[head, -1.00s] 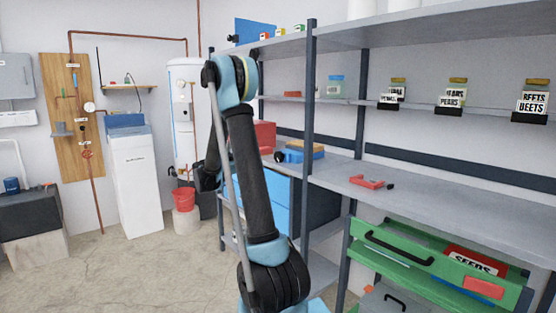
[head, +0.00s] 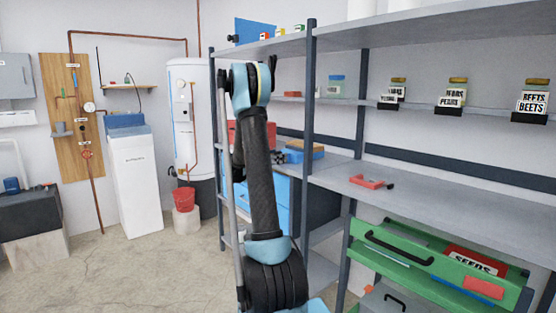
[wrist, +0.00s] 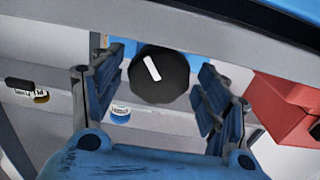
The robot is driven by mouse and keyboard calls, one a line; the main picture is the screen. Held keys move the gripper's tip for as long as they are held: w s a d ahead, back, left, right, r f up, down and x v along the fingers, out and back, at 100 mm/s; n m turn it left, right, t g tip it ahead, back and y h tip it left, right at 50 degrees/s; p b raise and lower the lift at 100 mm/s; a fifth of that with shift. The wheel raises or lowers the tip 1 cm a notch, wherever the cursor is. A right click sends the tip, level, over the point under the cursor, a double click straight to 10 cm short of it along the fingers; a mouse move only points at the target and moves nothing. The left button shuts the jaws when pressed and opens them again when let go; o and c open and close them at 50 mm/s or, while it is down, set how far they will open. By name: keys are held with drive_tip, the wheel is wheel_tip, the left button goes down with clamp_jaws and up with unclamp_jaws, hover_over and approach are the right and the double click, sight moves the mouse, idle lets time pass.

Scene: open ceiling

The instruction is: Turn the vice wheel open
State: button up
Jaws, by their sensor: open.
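The vice wheel (wrist: 158,76) is a round black knob with a white bar across its face, in the upper middle of the wrist view. Blue parts show behind it. My gripper (wrist: 160,88) is open, with one dark finger on each side of the wheel. Gaps show between the wheel and both fingers, and nothing is held. In the head view the blue vice (head: 304,155) sits on the grey workbench, just right of my arm. My arm hides my gripper there.
A red box (wrist: 285,108) lies right of my gripper in the wrist view. Labelled jars (head: 450,93) stand on the shelf above. A dark shelf post (head: 311,100) rises near my arm. A small red tool (head: 370,181) lies on the bench; an open green drawer (head: 400,258) sits below.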

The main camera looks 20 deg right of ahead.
drive_tip(key=shift+w+d, duration=0.15)
drive_tip(key=shift+d, duration=0.25)
drive_tip(key=c, duration=1)
drive_tip(key=shift+c, duration=0.2)
drive_tip(key=shift+w+a+n, duration=0.1)
drive_tip(key=shift+w+n, duration=0.05)
drive_tip(key=shift+n, duration=1.45)
drive_tip(key=o, duration=1)
